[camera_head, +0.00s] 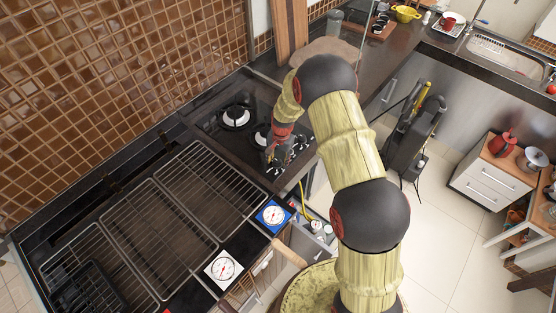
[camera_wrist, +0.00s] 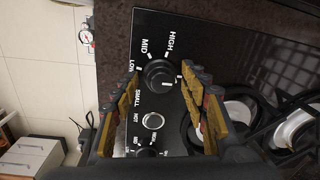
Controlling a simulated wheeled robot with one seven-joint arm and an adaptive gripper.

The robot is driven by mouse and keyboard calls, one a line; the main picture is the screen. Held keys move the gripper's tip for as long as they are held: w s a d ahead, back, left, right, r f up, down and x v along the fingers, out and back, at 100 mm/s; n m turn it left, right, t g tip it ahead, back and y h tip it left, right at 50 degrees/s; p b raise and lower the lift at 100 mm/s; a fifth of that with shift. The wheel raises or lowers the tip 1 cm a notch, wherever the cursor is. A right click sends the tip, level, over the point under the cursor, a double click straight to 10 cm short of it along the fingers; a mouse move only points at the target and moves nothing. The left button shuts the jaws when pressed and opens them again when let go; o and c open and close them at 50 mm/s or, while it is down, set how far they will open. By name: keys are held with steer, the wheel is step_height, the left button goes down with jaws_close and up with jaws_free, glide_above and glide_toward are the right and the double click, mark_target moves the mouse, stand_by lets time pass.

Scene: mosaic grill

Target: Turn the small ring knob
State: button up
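In the wrist view, the small ring knob (camera_wrist: 153,120), a dark disc with a bright silver rim, sits on the black control panel (camera_wrist: 215,38). A larger black knob (camera_wrist: 160,75) marked LOW, MID and HIGH lies above it in the picture. Another dark knob (camera_wrist: 147,152) lies below it, partly cut off by my gripper's body. My gripper (camera_wrist: 162,76) is open, its two yellow-brown fingers apart over the panel, with the small ring knob and larger knob visible between them. Nothing is held. In the head view, my gripper (camera_head: 276,153) is over the panel's front; the small ring knob cannot be told there.
Burners (camera_head: 236,117) with grates stand beside the knobs; they also show right of my fingers in the wrist view (camera_wrist: 240,110). Grill racks (camera_head: 158,220) lie left in the head view. A blue-framed dial (camera_head: 273,215) and a white dial (camera_head: 223,269) stand nearer.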

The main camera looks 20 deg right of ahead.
steer(key=c, duration=0.9)
steer(key=shift+n, duration=0.3)
steer(key=shift+c, duration=0.2)
steer(key=n+b, duration=0.2)
steer(key=shift+f+n, duration=0.1)
steer(key=shift+n, duration=0.3)
steer(key=n+b, duration=0.2)
steer(key=n, duration=0.2)
steer(key=shift+w+n+g+b, duration=0.1)
steer(key=shift+n+g+b, duration=0.2)
steer(key=shift+b, duration=0.05)
steer(key=n+b, duration=0.1)
steer(key=n, duration=0.3)
steer(key=shift+b, duration=0.3)
steer(key=shift+n+g+b, duration=0.4)
steer(key=shift+n, duration=1.4)
steer(key=o, duration=1.2)
steer(key=shift+c, duration=0.2)
